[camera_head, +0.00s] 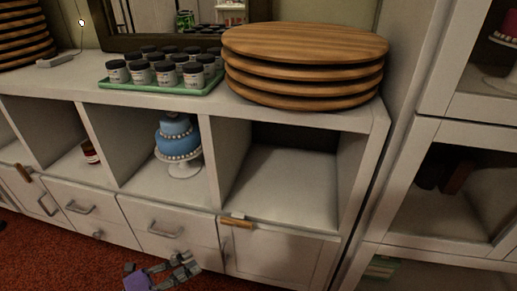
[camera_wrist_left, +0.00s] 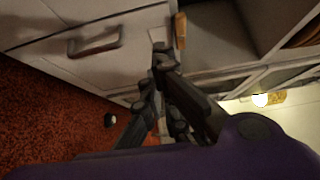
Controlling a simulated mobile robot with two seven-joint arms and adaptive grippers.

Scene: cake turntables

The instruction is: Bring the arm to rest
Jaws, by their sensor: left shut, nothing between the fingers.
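My left gripper (camera_head: 187,264) shows at the bottom of the head view, in front of the lower drawers and doors of the white cabinet (camera_head: 110,187). Part of its purple wrist (camera_head: 137,281) shows at the bottom edge. In the left wrist view the dark fingers (camera_wrist_left: 160,55) are shut and empty. They overlap the cabinet front in the picture; whether they touch it I cannot tell. My right gripper is in neither view.
A blue cake (camera_head: 177,139) on a white stand sits in a cubby. The cubby right of it is empty. Wooden turntables (camera_head: 305,65) and a green tray (camera_head: 150,88) of jars stand on top. Drawer handles (camera_wrist_left: 94,40) stick out. Red carpet (camera_wrist_left: 45,110) lies below.

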